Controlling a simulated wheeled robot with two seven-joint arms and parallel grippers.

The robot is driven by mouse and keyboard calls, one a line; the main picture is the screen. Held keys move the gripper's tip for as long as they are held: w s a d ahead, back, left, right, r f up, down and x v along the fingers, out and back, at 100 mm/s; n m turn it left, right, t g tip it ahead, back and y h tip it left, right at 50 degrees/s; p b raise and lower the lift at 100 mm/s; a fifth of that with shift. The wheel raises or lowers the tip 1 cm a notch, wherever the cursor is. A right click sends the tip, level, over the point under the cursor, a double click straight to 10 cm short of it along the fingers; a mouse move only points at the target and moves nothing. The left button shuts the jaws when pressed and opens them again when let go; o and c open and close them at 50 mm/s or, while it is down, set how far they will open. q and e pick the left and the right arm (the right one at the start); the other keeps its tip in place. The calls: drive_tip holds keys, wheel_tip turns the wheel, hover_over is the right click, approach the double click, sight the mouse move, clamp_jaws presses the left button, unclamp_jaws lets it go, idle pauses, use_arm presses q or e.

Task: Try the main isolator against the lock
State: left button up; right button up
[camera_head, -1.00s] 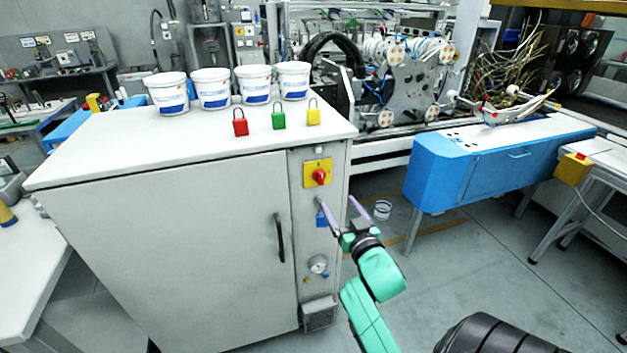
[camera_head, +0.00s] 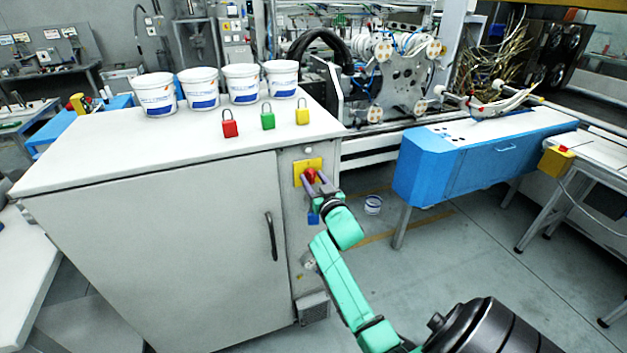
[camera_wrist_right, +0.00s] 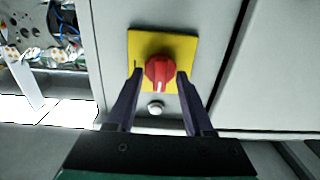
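The main isolator is a red rotary knob (camera_head: 310,174) on a yellow plate (camera_head: 299,181) at the upper part of the cabinet's front panel. It shows from close up in the right wrist view (camera_wrist_right: 160,71), with a pale mark on it. My right gripper (camera_head: 316,184) is at the knob. In the wrist view its two dark fingers (camera_wrist_right: 160,74) are apart, one on each side of the knob, with a small gap visible; contact is not clear. A blue padlock (camera_head: 313,218) hangs below the plate, partly behind the gripper. My left gripper is not in view.
Red (camera_head: 230,129), green (camera_head: 268,121) and yellow (camera_head: 303,116) padlocks stand on the cabinet top (camera_head: 110,150), before several white buckets. A black door handle (camera_head: 271,236) is left of the panel. A blue bench (camera_head: 480,160) stands right; floor between is mostly clear.

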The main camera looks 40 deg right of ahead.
drive_tip(key=shift+r+m+p, duration=0.2)
drive_tip(key=shift+m+p, duration=0.2)
drive_tip(key=shift+p, duration=0.05)
clamp_jaws()
drive_tip(key=shift+m+p, duration=0.3)
drive_tip(key=shift+m, duration=0.2)
drive_tip(key=shift+f, duration=0.15)
drive_tip(key=o, duration=1.3)
unclamp_jaws()
drive_tip(key=b+v, duration=0.2)
drive_tip(key=v, duration=1.2)
drive_tip(key=shift+s+a, duration=0.1)
drive_tip(key=shift+s, duration=0.15)
